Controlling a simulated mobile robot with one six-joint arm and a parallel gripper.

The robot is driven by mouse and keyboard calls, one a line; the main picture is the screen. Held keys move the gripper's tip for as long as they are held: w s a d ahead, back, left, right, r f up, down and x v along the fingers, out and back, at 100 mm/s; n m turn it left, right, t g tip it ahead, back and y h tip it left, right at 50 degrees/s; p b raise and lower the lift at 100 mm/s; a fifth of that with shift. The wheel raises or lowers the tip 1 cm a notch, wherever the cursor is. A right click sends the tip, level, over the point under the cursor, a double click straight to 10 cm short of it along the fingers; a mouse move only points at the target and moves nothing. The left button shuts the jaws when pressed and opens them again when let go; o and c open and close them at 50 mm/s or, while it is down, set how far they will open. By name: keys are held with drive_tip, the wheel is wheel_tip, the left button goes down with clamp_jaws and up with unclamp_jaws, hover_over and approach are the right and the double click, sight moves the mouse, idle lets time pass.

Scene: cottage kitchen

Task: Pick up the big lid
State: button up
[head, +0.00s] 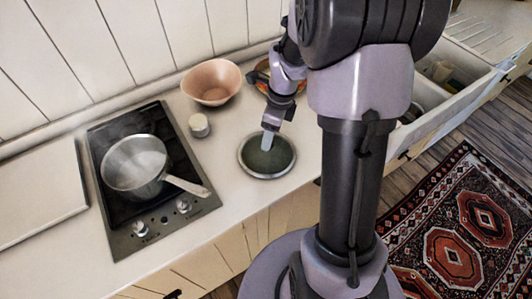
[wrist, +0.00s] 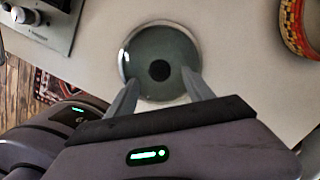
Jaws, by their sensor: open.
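The big lid (head: 280,160) is a round, dark-green glass disc with a pale metal rim, lying flat on the counter to the right of the cooktop. In the wrist view the lid (wrist: 160,45) is near the top middle, with a dark round knob (wrist: 159,70) at its centre. My gripper (head: 267,141) is above the lid, pointing down. In the wrist view my gripper (wrist: 160,78) is open, with one finger on each side of the knob and nothing held. I cannot tell the height of the fingertips above the lid.
A steaming pot (head: 137,165) stands on the cooktop (head: 125,220), its handle toward the lid. A small round container (head: 199,125) and a pinkish bowl (head: 211,83) stand behind. A patterned bowl (wrist: 303,22) is partly hidden by my arm. An open drawer (head: 440,105) is at right.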

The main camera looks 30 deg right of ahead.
drive_tip(key=f, duration=0.1)
drive_tip(key=f+b, duration=0.1)
drive_tip(key=f, duration=0.1)
drive_tip(key=f+b, duration=0.1)
drive_tip(key=f, duration=0.1)
drive_tip(key=shift+w+a, duration=0.2)
drive_tip(key=shift+a, duration=0.1)
drive_tip(key=shift+r, duration=0.2)
clamp_jaws()
idle(0.7)
